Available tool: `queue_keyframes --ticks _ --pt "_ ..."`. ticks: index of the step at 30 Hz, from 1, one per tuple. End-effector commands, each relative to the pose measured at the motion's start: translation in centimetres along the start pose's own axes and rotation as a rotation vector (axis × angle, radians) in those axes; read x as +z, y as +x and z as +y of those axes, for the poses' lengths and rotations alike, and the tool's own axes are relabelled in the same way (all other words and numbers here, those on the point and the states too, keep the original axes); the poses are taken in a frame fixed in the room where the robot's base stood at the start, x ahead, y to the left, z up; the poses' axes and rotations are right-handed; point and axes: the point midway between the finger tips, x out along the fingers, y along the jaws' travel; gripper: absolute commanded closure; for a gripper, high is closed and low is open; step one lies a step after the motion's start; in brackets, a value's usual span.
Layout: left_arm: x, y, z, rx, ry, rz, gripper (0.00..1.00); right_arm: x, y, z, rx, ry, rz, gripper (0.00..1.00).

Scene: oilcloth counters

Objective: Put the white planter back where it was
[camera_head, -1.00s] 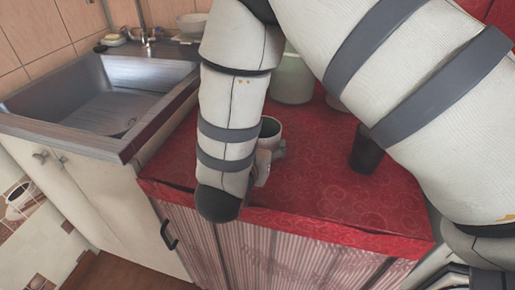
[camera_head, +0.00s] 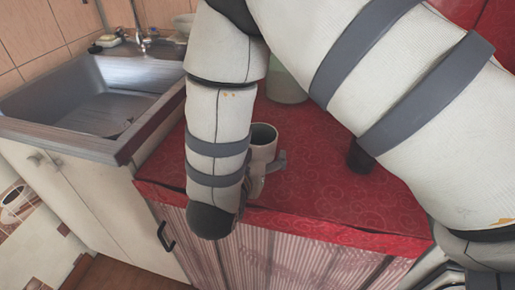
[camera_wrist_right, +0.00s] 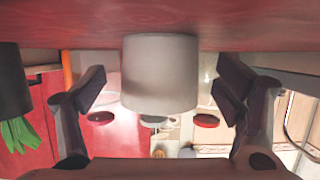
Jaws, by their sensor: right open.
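The white planter (camera_head: 262,152) stands upright on the red counter beside my right forearm, its dark open top showing in the head view. In the right wrist view, which is upside down, the planter (camera_wrist_right: 160,75) is in the middle, its base at the red surface. My right gripper (camera_wrist_right: 162,88) is open, with one finger on each side of the planter and visible gaps between. In the head view the right gripper (camera_head: 268,172) is partly hidden by the forearm, at the planter's near side. My left gripper is not in view.
A dark pot (camera_head: 359,157) stands to the right, partly behind my arm; the wrist view shows a dark pot with green leaves (camera_wrist_right: 14,85). A pale container (camera_head: 287,84) stands behind. A metal sink (camera_head: 100,105) is at left. The red counter (camera_head: 320,195) is clear in front.

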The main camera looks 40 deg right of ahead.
Motion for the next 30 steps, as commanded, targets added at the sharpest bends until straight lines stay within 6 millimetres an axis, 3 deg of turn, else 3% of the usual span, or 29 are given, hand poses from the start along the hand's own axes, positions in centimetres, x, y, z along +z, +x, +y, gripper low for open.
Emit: queue_keyframes --ticks 6,12,30 --pt "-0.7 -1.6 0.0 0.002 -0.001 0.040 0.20 -0.6 -6.3 -0.1 -0.006 0.004 0.007 0.15" --pt "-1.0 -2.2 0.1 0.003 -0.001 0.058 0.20 -0.3 -9.7 0.0 -0.002 0.002 0.005 0.15" --pt "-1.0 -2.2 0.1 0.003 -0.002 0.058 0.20 -0.1 -10.2 0.0 -0.001 0.000 0.002 0.15"
